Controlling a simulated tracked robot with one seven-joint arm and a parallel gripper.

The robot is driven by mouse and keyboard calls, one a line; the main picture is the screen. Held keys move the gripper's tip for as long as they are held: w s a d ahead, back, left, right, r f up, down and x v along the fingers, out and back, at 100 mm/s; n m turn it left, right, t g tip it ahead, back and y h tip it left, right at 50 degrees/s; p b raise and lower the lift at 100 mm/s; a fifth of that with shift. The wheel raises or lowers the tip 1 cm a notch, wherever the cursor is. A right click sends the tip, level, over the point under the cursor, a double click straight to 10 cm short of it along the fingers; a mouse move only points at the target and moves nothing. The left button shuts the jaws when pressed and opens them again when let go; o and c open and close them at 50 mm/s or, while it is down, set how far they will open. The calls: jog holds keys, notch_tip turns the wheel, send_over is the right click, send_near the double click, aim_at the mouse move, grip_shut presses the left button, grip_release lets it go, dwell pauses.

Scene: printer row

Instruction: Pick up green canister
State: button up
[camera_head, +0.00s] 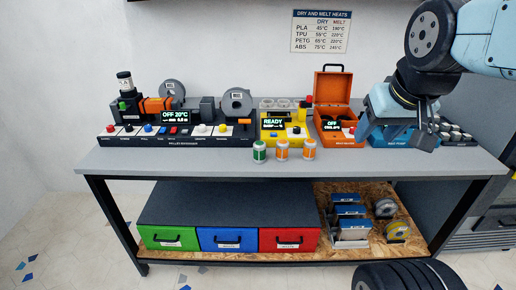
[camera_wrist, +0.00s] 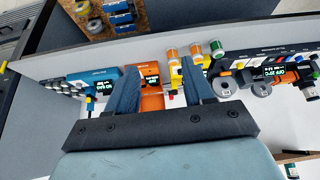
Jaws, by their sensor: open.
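The green canister (camera_head: 259,151) stands upright near the front edge of the grey bench, with a white label and pale lid. It is the leftmost of three small canisters; the other two, orange ones (camera_head: 282,149) and (camera_head: 309,149), stand to its right. In the wrist view the green canister (camera_wrist: 217,48) shows just beyond the tip of the right finger. My gripper (camera_wrist: 162,82) is open, with its two fingers apart and nothing held between them. In the head view my gripper (camera_head: 427,138) hangs at the right, over the blue machine, well away from the green canister.
A pellet machine (camera_head: 180,141) fills the bench's left part. A yellow machine (camera_head: 284,130) stands behind the canisters, with an orange open-lidded box (camera_head: 333,88) to its right. Green, blue and red drawers (camera_head: 228,237) sit below. Bare bench (camera_head: 210,162) lies left of the canisters.

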jog(key=shift+o, duration=0.7)
jog(key=shift+w+f+n, duration=0.2)
jog(key=shift+f+n, duration=0.05)
jog(key=shift+n, duration=0.05)
jog(key=o, duration=0.3)
jog(key=w+f+n+h, duration=0.1)
jog(key=w+n, duration=0.1)
jog(key=w+d+f+n+g+h, duration=0.1)
jog(key=w+f+n, duration=0.1)
jog(key=w+f+n+g+h, duration=0.1)
jog(key=w+f+n+h, duration=0.1)
jog(key=shift+d+f, duration=0.15)
jog(key=shift+d, duration=0.1)
jog(key=shift+o, duration=0.2)
jog(key=n+t, duration=0.9)
jog(key=n, duration=1.7)
send_near(258, 152)
jog(key=x, duration=0.7)
jog(key=shift+w+d, duration=0.15)
jog(key=shift+x, duration=2.65)
